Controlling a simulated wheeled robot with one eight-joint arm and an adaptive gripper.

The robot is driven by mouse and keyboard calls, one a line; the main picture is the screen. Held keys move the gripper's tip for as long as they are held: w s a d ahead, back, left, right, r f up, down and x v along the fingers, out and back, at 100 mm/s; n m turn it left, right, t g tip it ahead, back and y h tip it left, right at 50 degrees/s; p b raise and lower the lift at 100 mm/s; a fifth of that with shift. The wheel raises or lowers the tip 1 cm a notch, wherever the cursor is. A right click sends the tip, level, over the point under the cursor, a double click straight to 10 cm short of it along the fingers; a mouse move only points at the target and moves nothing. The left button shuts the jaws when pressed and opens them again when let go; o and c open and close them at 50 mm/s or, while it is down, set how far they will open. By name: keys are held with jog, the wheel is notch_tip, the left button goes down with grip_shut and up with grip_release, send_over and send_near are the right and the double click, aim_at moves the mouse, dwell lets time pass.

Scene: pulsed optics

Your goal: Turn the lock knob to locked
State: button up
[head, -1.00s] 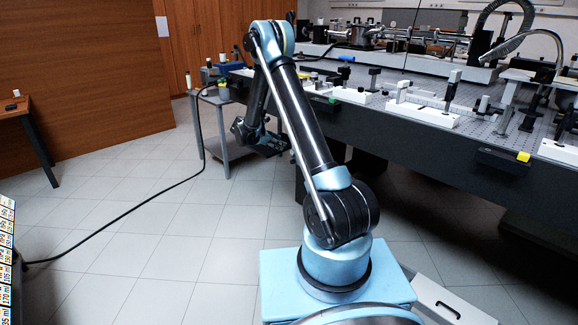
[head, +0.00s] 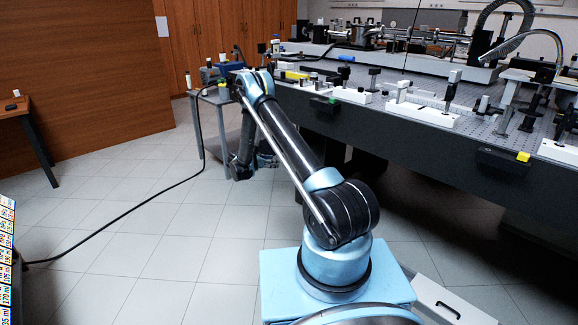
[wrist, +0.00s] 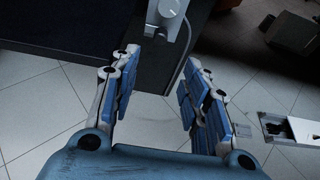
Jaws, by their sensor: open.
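My gripper (wrist: 163,78) shows in the wrist view with its two blue-padded fingers spread apart and nothing between them. A pale grey box with a round knob (wrist: 170,8) on its face shows beyond the fingers at the top of the wrist view, cut off by the frame edge. It may be the lock knob, but I cannot read any marking or its position. The gripper is apart from it. In the head view my gripper (head: 242,165) hangs low beside the small grey side table (head: 215,99), partly hidden and dark. I cannot make out the lock knob there.
The long dark optics table (head: 420,140) runs along the right, with small boxes on its front edge, one with a yellow part (head: 523,157). A black cable (head: 120,229) crosses the tiled floor at left. A wooden table (head: 14,108) stands far left. Open floor lies between.

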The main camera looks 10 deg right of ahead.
jog(key=x, duration=1.4)
jog(key=shift+w+d, duration=0.2)
jog(key=shift+d, duration=0.1)
grip_shut()
